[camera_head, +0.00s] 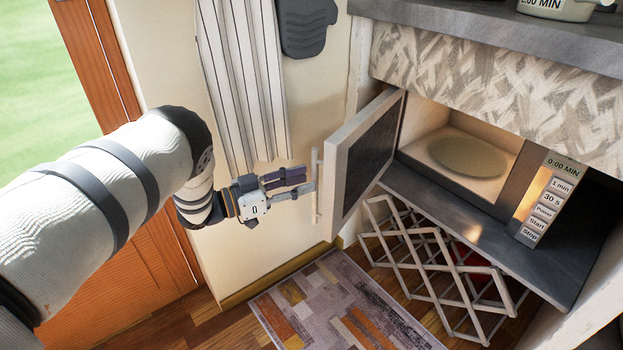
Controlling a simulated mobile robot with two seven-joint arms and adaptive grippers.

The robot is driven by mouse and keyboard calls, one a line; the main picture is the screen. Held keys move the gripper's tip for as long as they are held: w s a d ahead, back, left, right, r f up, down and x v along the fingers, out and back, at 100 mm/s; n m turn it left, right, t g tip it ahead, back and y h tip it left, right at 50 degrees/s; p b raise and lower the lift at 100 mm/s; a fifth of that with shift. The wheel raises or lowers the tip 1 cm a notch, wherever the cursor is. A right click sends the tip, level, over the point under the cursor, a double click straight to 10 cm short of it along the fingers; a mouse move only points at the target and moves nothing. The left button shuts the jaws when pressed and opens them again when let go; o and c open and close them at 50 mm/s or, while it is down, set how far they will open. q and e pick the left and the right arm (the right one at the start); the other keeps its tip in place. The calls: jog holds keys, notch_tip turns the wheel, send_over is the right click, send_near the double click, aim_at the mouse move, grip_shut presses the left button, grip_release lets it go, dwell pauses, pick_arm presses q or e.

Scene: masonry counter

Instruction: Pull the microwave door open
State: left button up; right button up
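The microwave (532,190) is set in the counter niche at the right. Its door (365,160) stands wide open, swung out to the left, with the lit inside and the round plate (468,158) showing. The pale upright door handle (317,190) is on the door's outer edge. My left gripper (309,181) is at the handle from the left, its fingertips close beside or touching it. The fingers lie close together in this view, and whether they close around the handle is not clear. My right gripper is not in view.
A stone-grey counter (490,32) overhangs the microwave. A folding lattice rack (430,265) stands below the shelf. A patterned rug (335,305) lies on the wood floor.

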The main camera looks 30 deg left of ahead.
pick_arm(q)
jog(key=v, duration=0.8)
jog(key=shift+s+a, duration=0.2)
jog(key=shift+s, duration=0.1)
